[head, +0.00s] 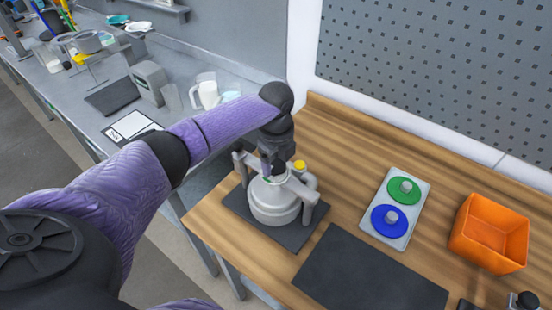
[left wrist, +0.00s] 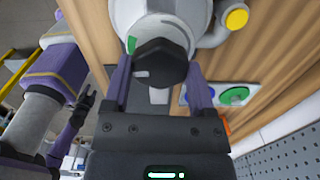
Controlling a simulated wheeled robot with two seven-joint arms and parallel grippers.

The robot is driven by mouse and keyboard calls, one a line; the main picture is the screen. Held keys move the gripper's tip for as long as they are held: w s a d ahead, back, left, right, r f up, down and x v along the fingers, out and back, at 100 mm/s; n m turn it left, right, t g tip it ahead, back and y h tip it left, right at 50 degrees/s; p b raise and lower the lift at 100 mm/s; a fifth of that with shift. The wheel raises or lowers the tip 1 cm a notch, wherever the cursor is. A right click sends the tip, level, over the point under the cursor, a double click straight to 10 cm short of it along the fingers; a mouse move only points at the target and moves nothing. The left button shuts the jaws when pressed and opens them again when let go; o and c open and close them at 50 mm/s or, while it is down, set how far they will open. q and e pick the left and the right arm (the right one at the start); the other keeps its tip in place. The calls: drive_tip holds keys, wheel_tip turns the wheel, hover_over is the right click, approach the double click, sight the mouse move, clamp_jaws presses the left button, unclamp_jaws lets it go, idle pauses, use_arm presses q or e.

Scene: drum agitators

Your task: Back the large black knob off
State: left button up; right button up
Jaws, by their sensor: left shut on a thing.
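The large black knob (left wrist: 161,62) is a faceted cap on top of the grey-white drum vessel (head: 274,208). In the left wrist view it sits between the two purple fingers of my left gripper (left wrist: 160,88), which is shut on it from both sides. In the head view my left gripper (head: 269,172) points down over the vessel's top and its wrist hides the knob. My right gripper (left wrist: 86,103) shows small at the left of the left wrist view, empty and away from the vessel, its fingers apart.
The vessel stands on a dark mat on the wooden bench (head: 350,150), with a yellow cap (head: 299,164) beside its top. To the right are a grey plate (head: 402,238) with green and blue discs, an orange bin (head: 490,233) and a black mat (head: 370,275). A perforated wall (head: 440,70) stands behind.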

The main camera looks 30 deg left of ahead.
use_arm(q)
drive_tip(key=n+p, duration=0.2)
drive_tip(key=p, duration=0.1)
drive_tip(key=shift+r+n, duration=0.25)
drive_tip(key=shift+n, duration=0.15)
drive_tip(key=shift+n+p, duration=0.65)
drive_tip(key=shift+n, duration=0.35)
drive_tip(key=n+p, duration=0.2)
drive_tip(key=n, duration=0.2)
drive_tip(key=shift+f, duration=0.15)
drive_tip(key=n+p, duration=0.2)
drive_tip(key=n, duration=0.3)
drive_tip(key=shift+n, duration=0.4)
drive_tip(key=n+p, duration=0.1)
drive_tip(key=n, duration=0.3)
drive_tip(key=shift+f+n, duration=0.1)
drive_tip(key=shift+n, duration=0.2)
drive_tip(key=n+p, duration=0.1)
drive_tip(key=n, duration=0.3)
drive_tip(key=shift+n, duration=0.3)
drive_tip(key=n, duration=0.5)
drive_tip(key=shift+a+f, duration=0.1)
drive_tip(key=shift+s+n+p, duration=0.1)
drive_tip(key=shift+n+p, duration=0.2)
drive_tip(key=shift+n, duration=1.9)
